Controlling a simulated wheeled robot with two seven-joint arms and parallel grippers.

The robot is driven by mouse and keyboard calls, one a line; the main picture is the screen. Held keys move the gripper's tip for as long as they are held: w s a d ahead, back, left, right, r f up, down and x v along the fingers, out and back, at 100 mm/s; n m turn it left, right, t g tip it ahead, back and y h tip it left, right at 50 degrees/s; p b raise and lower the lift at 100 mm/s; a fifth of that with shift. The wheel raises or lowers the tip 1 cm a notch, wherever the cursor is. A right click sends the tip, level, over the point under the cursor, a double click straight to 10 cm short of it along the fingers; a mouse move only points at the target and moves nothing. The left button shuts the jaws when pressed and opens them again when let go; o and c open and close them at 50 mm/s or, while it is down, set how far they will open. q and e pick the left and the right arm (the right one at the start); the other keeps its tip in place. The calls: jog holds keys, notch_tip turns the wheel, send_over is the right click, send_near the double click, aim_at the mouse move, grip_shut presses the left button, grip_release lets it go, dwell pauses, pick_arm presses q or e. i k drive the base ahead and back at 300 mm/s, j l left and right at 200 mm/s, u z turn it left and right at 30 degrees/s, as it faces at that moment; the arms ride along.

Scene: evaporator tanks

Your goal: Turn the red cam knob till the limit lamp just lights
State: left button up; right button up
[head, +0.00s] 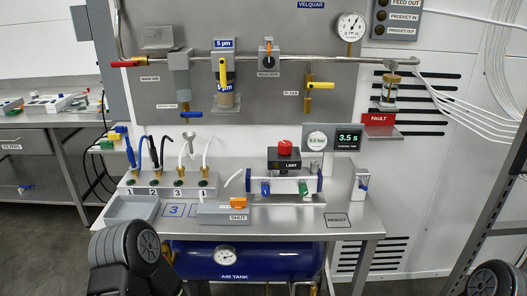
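The red cam knob (285,147) sits on top of a dark block marked LIMIT (285,162), on a silver valve body (290,186) with blue end plates. This unit stands on the steel bench, right of its middle. Nothing touches the knob. A separate limit lamp cannot be made out at this size, nor whether one is lit. Dark parts of my arms show at the bottom left and bottom right corners, well away from the knob. No fingertips of either gripper can be seen.
Behind the knob are a small gauge (317,138) and a display reading 3.5 s (348,139). An orange-handled box marked SHUT (223,214) lies in front left. Numbered sockets with cables (155,185) stand at left. The bench's front right (300,222) is mostly clear.

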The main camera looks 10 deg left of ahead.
aim_at(284, 147)
jog(key=i+l+u, duration=0.1)
jog(key=i+u, duration=0.25)
jog(key=i, duration=0.7)
jog(key=k+l+z, duration=0.35)
jog(key=k+l, duration=0.05)
jog(key=l, duration=0.1)
